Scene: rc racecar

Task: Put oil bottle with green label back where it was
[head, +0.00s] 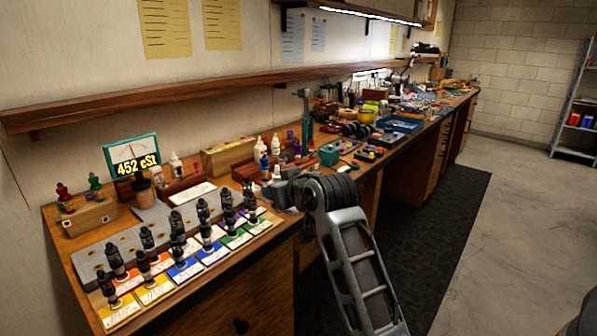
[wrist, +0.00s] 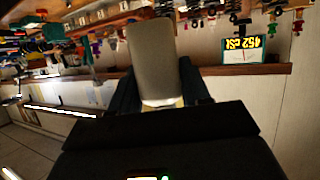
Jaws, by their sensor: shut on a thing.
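My gripper (wrist: 158,92) is shut on a plain pale grey bottle-like thing (wrist: 152,55), which stands out between the dark fingers in the wrist view. No green label shows on it, so I cannot tell from its surface which bottle it is. In the head view my gripper (head: 284,190) is over the bench's front edge, and a small white tip (head: 277,172) shows just above it. Other white bottles stand farther back: one (head: 176,165) beside the display, and two (head: 260,150) (head: 275,145) near the wooden rack. Their label colours are too small to tell.
The wooden bench (head: 75,250) carries several black shock absorbers (head: 177,235) on coloured cards at the front left. A "452 cSt" display (head: 131,156) stands behind; it also shows inverted in the wrist view (wrist: 243,48). A wooden rack (head: 228,157) and a teal box (head: 329,155) stand near my gripper.

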